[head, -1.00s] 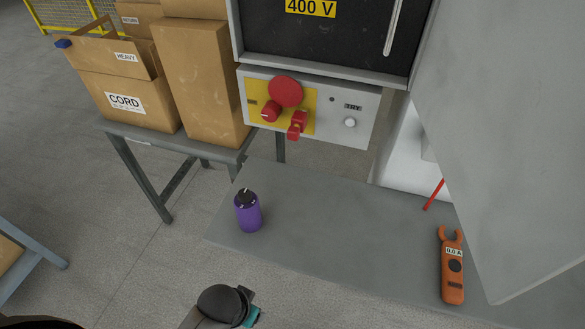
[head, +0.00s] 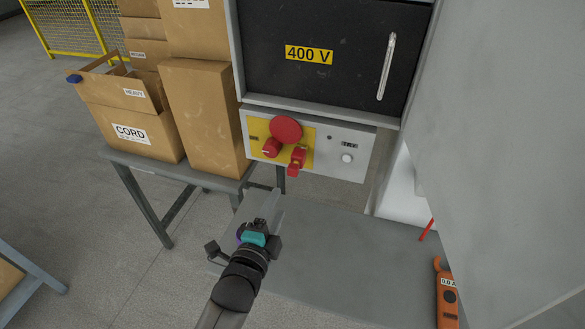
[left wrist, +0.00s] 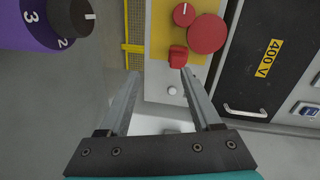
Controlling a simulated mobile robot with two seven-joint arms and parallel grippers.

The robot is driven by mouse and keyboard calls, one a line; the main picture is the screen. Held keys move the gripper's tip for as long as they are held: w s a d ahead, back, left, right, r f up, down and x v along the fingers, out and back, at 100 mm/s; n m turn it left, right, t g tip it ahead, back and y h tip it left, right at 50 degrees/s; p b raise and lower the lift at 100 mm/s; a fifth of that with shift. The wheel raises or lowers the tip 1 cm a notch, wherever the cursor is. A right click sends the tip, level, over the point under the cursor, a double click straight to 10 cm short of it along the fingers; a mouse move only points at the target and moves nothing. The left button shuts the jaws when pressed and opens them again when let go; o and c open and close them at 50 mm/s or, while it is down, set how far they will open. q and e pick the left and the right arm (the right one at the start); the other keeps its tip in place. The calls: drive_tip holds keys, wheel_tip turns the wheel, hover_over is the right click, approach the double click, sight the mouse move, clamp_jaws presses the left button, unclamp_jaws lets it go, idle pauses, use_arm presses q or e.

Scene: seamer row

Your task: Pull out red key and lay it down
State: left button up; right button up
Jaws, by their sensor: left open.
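The red key (head: 297,160) sits in the yellow plate (head: 266,138) of the grey control panel, below the round red button (head: 286,129) and to the right of a red knob (head: 272,147). My left gripper (head: 271,203) is in front of and below the panel, apart from the key. In the left wrist view the two fingers (left wrist: 160,73) are open with nothing between them. The red key (left wrist: 178,57) shows there just beyond the right fingertip. My right gripper is not in view.
An orange clamp meter (head: 447,300) lies at right. Cardboard boxes (head: 205,115) stand at left. A large grey surface (head: 500,130) closes off the right.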

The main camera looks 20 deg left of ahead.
sight(291, 173)
use_arm(q)
drive_tip(key=shift+w+d+r+m+t, duration=0.2)
drive_tip(key=shift+r+m+t, duration=0.2)
drive_tip(key=shift+r+m, duration=0.1)
drive_tip(key=shift+w+d+r+m+t, duration=0.15)
drive_tip(key=shift+r+m+t, duration=0.25)
drive_tip(key=shift+m, duration=0.1)
drive_tip(key=shift+w, duration=0.1)
drive_tip(key=w+b, duration=0.3)
drive_tip(key=w, duration=0.4)
drive_tip(key=shift+w+d, duration=0.1)
drive_tip(key=shift+w, duration=0.8)
idle(0.4)
clamp_jaws()
idle(0.3)
idle(0.8)
drive_tip(key=shift+s, duration=0.15)
